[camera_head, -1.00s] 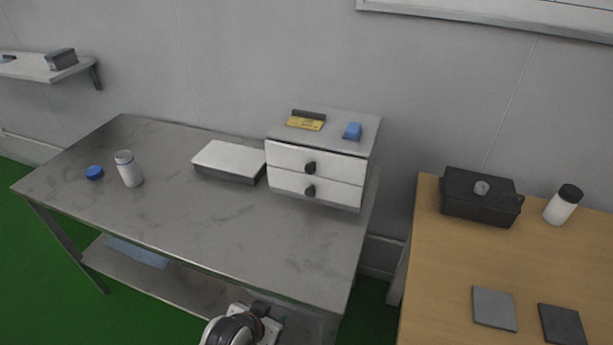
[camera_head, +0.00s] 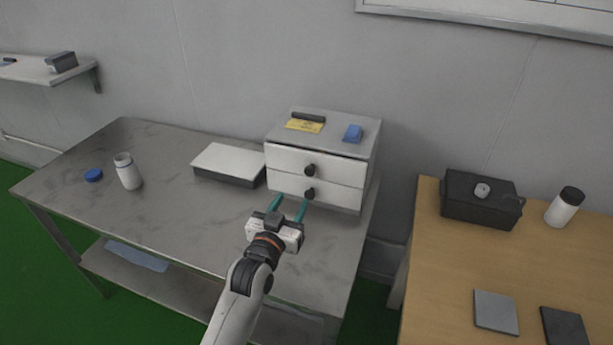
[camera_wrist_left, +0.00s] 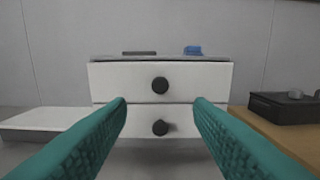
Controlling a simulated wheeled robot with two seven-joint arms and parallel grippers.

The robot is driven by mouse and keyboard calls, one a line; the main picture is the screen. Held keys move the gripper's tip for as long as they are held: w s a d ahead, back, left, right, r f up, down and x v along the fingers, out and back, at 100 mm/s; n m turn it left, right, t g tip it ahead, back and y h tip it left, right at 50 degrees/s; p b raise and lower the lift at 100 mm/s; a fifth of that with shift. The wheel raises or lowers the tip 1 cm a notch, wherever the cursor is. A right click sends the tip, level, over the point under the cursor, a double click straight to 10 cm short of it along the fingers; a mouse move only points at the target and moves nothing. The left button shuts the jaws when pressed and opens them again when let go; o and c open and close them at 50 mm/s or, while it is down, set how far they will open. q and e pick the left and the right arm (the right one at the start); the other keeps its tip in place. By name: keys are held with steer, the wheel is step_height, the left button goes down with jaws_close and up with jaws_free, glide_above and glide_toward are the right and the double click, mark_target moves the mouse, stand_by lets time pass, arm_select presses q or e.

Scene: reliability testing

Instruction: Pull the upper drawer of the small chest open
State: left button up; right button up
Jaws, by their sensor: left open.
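The small chest (camera_head: 365,182) stands at the back right of the grey metal table, with two white drawers, both shut. The upper drawer (camera_head: 285,159) has a round black knob (camera_head: 309,170). The lower drawer (camera_head: 340,197) has a similar knob (camera_head: 309,193). My left gripper (camera_head: 290,202) is open and empty in front of the chest, its teal fingers pointing at the drawers. In the left wrist view the upper knob (camera_wrist_left: 160,85) shows above and between the fingertips, and the lower knob (camera_wrist_left: 160,128) lies between them, farther off. My right gripper is not in view.
A white-topped box (camera_head: 228,163) lies left of the chest. An open white bottle (camera_head: 128,172) and a blue cap (camera_head: 93,175) are farther left. A yellow label (camera_head: 304,126) and a blue block (camera_head: 352,133) lie on the chest. A black case (camera_head: 478,203) stands on the wooden table.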

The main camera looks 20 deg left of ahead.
mark_target(309, 172)
arm_select(q)
steer(key=w, duration=1.1)
steer(key=shift+d, duration=0.2)
jaws_close()
